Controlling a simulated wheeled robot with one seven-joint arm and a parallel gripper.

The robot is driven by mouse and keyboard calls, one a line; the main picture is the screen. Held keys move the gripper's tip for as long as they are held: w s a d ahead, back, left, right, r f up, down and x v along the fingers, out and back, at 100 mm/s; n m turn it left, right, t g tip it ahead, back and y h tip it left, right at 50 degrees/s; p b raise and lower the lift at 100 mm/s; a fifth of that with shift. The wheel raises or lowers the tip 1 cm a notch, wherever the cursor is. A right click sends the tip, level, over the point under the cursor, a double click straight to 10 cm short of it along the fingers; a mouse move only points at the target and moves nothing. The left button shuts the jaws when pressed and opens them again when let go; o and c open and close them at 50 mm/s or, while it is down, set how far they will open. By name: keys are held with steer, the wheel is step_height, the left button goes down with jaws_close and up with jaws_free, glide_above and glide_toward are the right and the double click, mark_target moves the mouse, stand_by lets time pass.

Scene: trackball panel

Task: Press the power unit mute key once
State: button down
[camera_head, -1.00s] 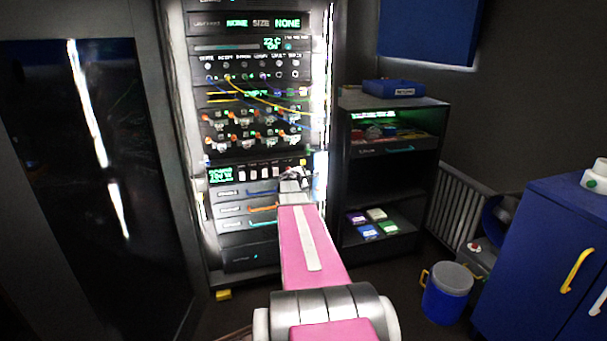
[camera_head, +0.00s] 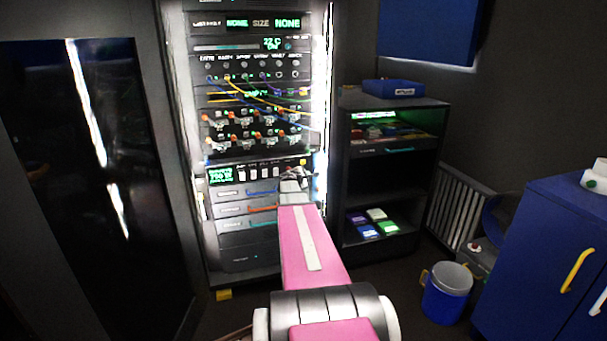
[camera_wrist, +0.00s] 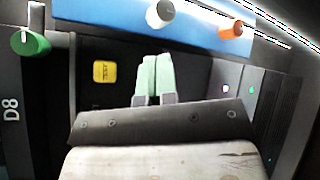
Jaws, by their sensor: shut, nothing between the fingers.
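The power unit (camera_head: 250,171) is the dark rack panel with a lit green display (camera_head: 221,175) and several white switches, in the head view. In the wrist view, a yellow square key (camera_wrist: 104,71) with a small dark mark sits on a dark face. I cannot read a label that confirms it as the mute key. My gripper (camera_wrist: 153,58) is shut and empty, its pale green fingers together. In the picture the fingertips lie to the right of the yellow key, apart from it. Whether they touch the panel is unclear.
A blue strip with a white knob (camera_wrist: 160,14) and an orange knob (camera_wrist: 231,29) lies close above the fingers. A green knob (camera_wrist: 30,43) is at left. Cables (camera_head: 262,100) hang above the power unit; drawers (camera_head: 247,207) lie below it.

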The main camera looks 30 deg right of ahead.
steer(key=shift+w+d, duration=0.1)
steer(key=shift+w, duration=0.35)
steer(key=shift+w+d, duration=0.1)
steer(key=shift+w, duration=0.3)
stand_by(0.8)
steer(key=shift+s, duration=0.1)
steer(key=shift+s+a, duration=0.2)
steer(key=shift+s, duration=0.55)
steer(key=shift+s+a, duration=0.2)
steer(key=shift+s, duration=0.6)
steer(key=shift+s+a, duration=0.15)
steer(key=shift+s, duration=0.7)
steer(key=shift+s+a, duration=0.2)
steer(key=shift+s, duration=0.6)
steer(key=shift+a, duration=0.1)
